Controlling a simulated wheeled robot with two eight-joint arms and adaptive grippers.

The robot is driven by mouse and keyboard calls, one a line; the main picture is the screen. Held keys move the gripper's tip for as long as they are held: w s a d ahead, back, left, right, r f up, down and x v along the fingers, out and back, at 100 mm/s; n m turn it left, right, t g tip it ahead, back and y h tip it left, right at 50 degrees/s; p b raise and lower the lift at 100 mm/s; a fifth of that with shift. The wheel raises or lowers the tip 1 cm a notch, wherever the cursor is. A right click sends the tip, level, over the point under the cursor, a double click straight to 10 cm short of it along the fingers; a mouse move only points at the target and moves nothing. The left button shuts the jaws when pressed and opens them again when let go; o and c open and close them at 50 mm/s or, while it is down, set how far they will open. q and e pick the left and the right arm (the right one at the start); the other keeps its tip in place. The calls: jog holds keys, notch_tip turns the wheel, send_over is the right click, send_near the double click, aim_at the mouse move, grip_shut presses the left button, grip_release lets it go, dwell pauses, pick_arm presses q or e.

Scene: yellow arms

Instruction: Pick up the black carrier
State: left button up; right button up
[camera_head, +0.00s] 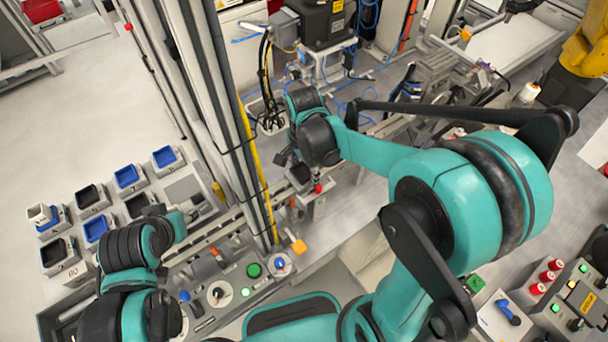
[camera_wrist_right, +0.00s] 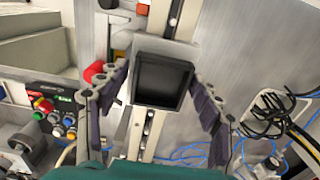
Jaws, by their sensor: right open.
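The black carrier (camera_wrist_right: 163,80) is a square, open-topped black box. In the right wrist view it sits in a grey holder on a rail. My right gripper (camera_wrist_right: 160,92) is open, with one dark finger to each side of the carrier. Gaps show between the fingers and the carrier, so it is not gripped. In the head view my right gripper (camera_head: 290,162) is small and dark beside the metal station; the carrier cannot be made out clearly there. My left arm is folded at the lower left of the head view, and its gripper does not show.
Grey holders with black boxes (camera_head: 90,197) and blue boxes (camera_head: 126,177) stand on the left bench. A red knob (camera_head: 318,188) is close to my right gripper. A vertical frame post with a yellow strip (camera_head: 258,170) stands left of it. Black cables (camera_wrist_right: 268,118) hang at right.

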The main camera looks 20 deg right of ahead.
jog(key=c, duration=1.1)
jog(key=shift+r, duration=0.1)
